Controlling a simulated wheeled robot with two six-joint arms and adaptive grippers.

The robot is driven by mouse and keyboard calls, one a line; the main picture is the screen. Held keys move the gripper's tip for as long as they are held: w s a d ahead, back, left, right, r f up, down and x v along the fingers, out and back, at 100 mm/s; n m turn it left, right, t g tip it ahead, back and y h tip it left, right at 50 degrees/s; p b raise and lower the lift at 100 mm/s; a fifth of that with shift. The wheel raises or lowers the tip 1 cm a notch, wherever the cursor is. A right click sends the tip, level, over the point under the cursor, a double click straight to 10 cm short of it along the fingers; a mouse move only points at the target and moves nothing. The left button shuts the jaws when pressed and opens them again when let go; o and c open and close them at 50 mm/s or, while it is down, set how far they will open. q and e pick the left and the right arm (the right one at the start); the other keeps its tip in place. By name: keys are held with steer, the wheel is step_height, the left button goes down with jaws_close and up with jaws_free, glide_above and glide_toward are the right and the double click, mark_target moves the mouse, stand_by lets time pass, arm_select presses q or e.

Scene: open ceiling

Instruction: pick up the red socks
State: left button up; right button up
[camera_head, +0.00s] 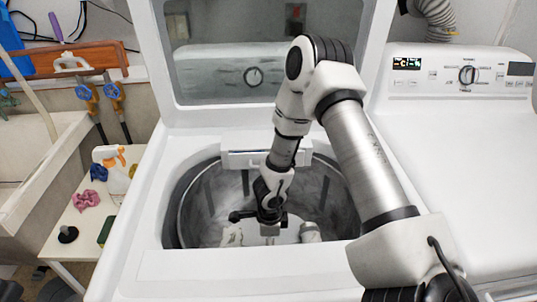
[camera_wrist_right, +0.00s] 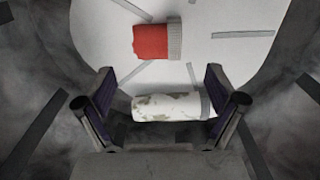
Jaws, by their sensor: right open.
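A red sock bundle (camera_wrist_right: 150,42) with a grey ribbed cuff lies on the pale drum floor in the right wrist view, beyond my right fingertips. A white bundle (camera_wrist_right: 170,107) with greenish-grey marks and a grey end lies nearer, across the space between the fingers. My right gripper (camera_wrist_right: 160,80) is open and points down into the drum; no grip on either bundle shows. In the head view, my right gripper (camera_head: 268,222) is inside the washer's drum (camera_head: 205,198). I cannot make out the red socks there. My left gripper is not in view.
The drum wall and the opening's front rim (camera_head: 240,265) surround my right arm. The raised lid (camera_head: 265,60) stands behind it. A white machine (camera_head: 465,165) is at right. A side table (camera_head: 75,230) at left holds a spray bottle (camera_head: 118,180) and a pink cloth (camera_head: 86,200).

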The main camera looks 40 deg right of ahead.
steer(key=f+b, duration=0.1)
steer(key=f, duration=0.1)
steer(key=f+b, duration=0.2)
steer(key=f, duration=0.1)
steer(key=f+b, duration=0.1)
steer(key=f, duration=0.2)
steer(key=shift+s+a, duration=0.1)
steer(key=shift+a, duration=0.15)
steer(key=shift+r, duration=0.1)
steer(key=c, duration=1.2)
